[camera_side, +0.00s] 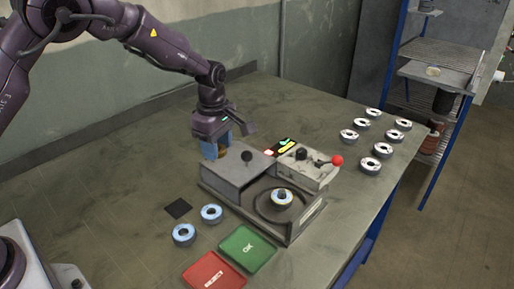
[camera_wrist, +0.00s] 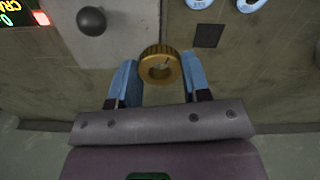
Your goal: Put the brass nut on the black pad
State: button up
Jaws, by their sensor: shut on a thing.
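The brass nut (camera_wrist: 147,68) is a golden ring with a ribbed rim, between the two blue fingertips of my gripper (camera_wrist: 160,62) in the wrist view. My gripper is shut on it. In the side view my gripper (camera_side: 215,148) is behind the grey machine, and the nut is a small brownish patch (camera_side: 222,150) mostly hidden by the fingers. The black pad (camera_side: 178,208) is a small dark square flat on the table, left of the machine and apart from my gripper. The pad also shows in the wrist view (camera_wrist: 207,36), with nothing on it.
The grey machine (camera_side: 235,164) with a black knob and red-tipped lever stands beside my gripper. Two blue-white discs (camera_side: 184,234) lie near the pad. A red tray (camera_side: 214,271) and green tray (camera_side: 247,249) are in front. Several discs (camera_side: 376,164) stand at right.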

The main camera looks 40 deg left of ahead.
jog(key=s+a+n, duration=0.2)
jog(key=s+a, duration=0.4)
jog(key=s, duration=0.4)
send_over(178, 208)
notch_tip(178, 208, down, 8)
jog(key=shift+r, duration=0.1)
jog(key=shift+f, duration=2.7)
jog(key=shift+f, duration=0.2)
jog(key=shift+f, duration=0.35)
jog(key=shift+f, duration=0.1)
jog(key=o, duration=1.1)
jog(key=shift+c, duration=0.2)
